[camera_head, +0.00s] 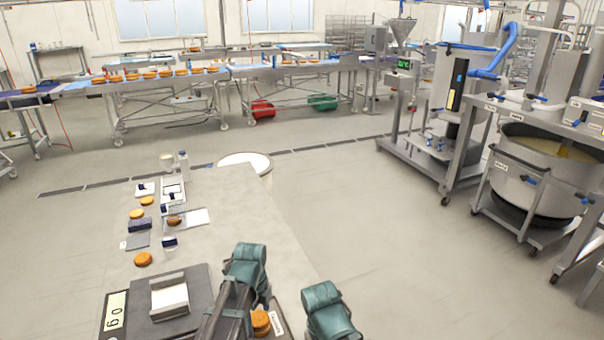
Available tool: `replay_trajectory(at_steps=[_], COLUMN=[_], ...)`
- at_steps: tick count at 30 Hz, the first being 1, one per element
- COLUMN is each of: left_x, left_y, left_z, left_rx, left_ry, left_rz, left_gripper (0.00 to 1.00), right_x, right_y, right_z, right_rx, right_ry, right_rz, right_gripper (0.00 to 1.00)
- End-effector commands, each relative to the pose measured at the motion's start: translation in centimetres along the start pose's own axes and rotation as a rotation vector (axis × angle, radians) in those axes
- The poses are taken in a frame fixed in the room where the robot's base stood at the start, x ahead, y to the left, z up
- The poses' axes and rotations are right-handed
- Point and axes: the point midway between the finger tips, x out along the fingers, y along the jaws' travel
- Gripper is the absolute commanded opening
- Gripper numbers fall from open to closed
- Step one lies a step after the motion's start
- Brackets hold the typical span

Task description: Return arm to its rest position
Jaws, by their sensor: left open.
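My left gripper (228,312) is the dark part at the bottom middle, below my teal arm link. It is open, and its fingertips are hard to make out. I see nothing held in it. It is just right of a dark scale with a white tray (169,298) on it. An orange filled round (261,323) shows just right of my left gripper, partly covered, on a dark plate. Of my right arm only a teal link shows at the bottom edge; its gripper is out of the picture.
The scale display (115,315) reads 0 g. The table's right half is clear. A large mixing bowl (530,180) stands at right; conveyors (150,82) run behind.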

Motion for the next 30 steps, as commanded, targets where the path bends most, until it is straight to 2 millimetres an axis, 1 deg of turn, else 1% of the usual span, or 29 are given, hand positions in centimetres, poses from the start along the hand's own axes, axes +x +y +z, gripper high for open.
replay_trajectory(at_steps=[1,5,17,23,26,30], left_x=[1.1,1.9,1.9,1.4,0.7,-0.6], left_y=[0.0,0.0,0.0,0.0,0.0,0.0], left_z=[0.0,0.0,0.0,0.0,0.0,0.0], left_rx=[0.000,0.000,0.000,0.000,0.000,0.000], left_ry=[0.000,0.000,0.000,0.000,0.000,0.000], left_rz=[0.000,0.000,0.000,0.000,0.000,0.000], left_gripper=[1.00,1.00,1.00,1.00,1.00,1.00], right_x=[1.1,1.8,1.8,1.4,0.7,-0.6], right_y=[-0.1,-0.2,-0.2,-0.1,-0.1,0.1], right_z=[-0.1,-0.1,-0.1,-0.1,0.0,0.0], right_rx=[0.000,0.000,0.000,0.000,0.000,0.000], right_ry=[0.000,0.000,0.000,0.000,0.000,0.000], right_rz=[0.000,0.000,0.000,0.000,0.000,0.000], right_gripper=[1.00,1.00,1.00,1.00,1.00,1.00])
